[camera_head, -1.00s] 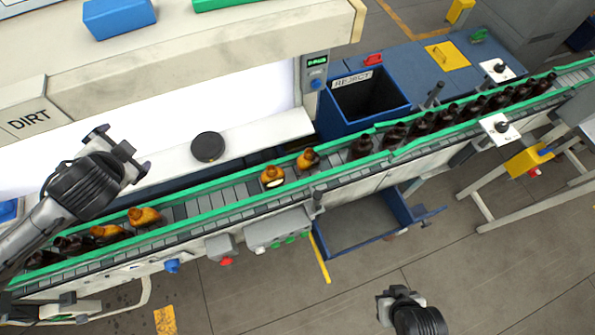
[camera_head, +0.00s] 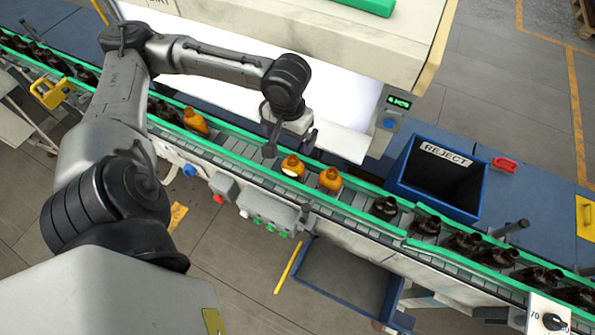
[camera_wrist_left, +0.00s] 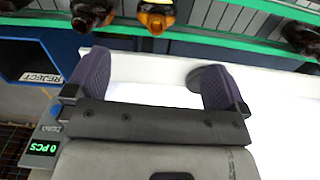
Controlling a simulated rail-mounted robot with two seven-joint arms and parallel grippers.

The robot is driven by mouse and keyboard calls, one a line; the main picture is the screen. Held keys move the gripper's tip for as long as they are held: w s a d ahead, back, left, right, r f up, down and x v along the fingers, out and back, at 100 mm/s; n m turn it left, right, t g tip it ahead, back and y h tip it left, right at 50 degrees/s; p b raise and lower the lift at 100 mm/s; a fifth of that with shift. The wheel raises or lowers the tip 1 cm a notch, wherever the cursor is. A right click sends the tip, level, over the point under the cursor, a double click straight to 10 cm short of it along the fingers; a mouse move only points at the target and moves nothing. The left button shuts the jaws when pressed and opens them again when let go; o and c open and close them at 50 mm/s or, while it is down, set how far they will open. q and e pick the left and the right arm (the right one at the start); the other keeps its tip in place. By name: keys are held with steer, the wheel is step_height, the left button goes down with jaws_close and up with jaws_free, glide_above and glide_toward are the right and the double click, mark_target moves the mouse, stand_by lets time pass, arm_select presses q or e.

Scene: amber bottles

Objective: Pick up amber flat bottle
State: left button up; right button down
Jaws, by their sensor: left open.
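Two amber bottles stand side by side on the conveyor in the head view: one with a pale round patch (camera_head: 292,168) and one to its right (camera_head: 330,180). Another amber bottle (camera_head: 195,121) is farther left on the belt. I cannot tell which is the flat one. My left gripper (camera_head: 289,147) is open and empty, just behind and above the patched bottle, not touching it as far as I can see. In the left wrist view, the open fingers (camera_wrist_left: 148,68) have bare white surface between them, and an amber bottle (camera_wrist_left: 157,16) shows beyond them. My right gripper is not in view.
Green rails (camera_head: 365,187) edge the conveyor (camera_head: 235,147). Dark bottles (camera_head: 385,208) stand farther right, others at far left. A blue REJECT bin (camera_head: 400,180) is behind the belt. A white machine (camera_head: 400,45) overhangs the back. A blue tray (camera_head: 350,280) is below.

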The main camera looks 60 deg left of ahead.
mark_target(293, 164)
arm_select(q)
steer(key=shift+f+n, duration=0.4)
steer(key=shift+f, duration=0.05)
step_height(293, 164, down, 8)
steer(key=shift+w+r+b, duration=0.1)
steer(key=shift+b, duration=0.25)
steer(key=shift+w+f, duration=0.2)
steer(key=shift+f, duration=2.4)
steer(key=shift+c, duration=0.5)
steer(key=c, duration=1)
steer(key=shift+o, duration=0.2)
steer(key=shift+r, duration=0.1)
step_height(293, 164, up, 10)
steer(key=shift+f, duration=0.1)
